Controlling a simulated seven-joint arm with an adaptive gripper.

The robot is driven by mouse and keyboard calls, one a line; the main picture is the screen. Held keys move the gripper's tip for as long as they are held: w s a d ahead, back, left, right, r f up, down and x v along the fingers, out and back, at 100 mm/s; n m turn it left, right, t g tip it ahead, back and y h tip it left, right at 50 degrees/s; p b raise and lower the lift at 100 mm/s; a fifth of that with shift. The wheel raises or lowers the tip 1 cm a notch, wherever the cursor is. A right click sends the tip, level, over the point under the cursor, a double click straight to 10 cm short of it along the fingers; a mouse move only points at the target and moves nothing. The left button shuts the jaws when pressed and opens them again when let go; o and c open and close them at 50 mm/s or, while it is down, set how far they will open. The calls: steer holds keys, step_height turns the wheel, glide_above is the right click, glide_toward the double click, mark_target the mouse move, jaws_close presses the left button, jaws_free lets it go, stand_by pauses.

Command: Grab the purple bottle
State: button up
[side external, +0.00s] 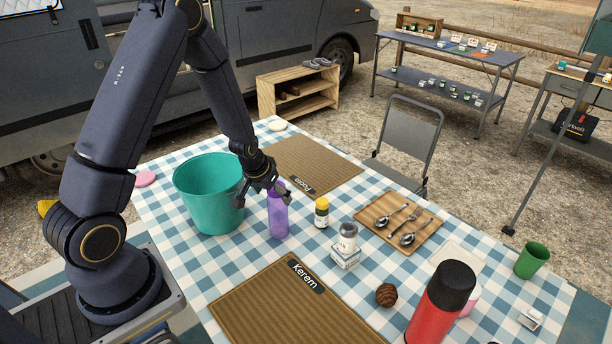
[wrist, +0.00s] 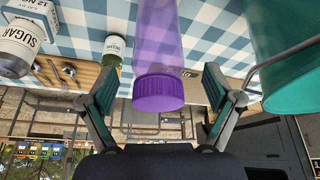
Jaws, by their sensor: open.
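The purple bottle (side external: 278,214) stands upright on the blue-and-white checked tablecloth, to the right of the teal bucket. My gripper (side external: 265,192) is at the bottle's upper part in the side external view. In the wrist view the bottle (wrist: 160,50) lies between the two open fingers of my gripper (wrist: 158,105), its ribbed purple cap (wrist: 159,92) pointing toward the palm. A gap shows between the bottle and each finger, so the gripper is open and holds nothing.
The teal bucket (side external: 208,196) is close on the left. Woven mats (side external: 290,310) lie in front and behind.

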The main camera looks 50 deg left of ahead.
mark_target(278, 211)
steer(key=x, duration=0.4)
steer(key=shift+d, duration=0.1)
steer(key=c, duration=1.6)
steer(key=shift+r, duration=0.15)
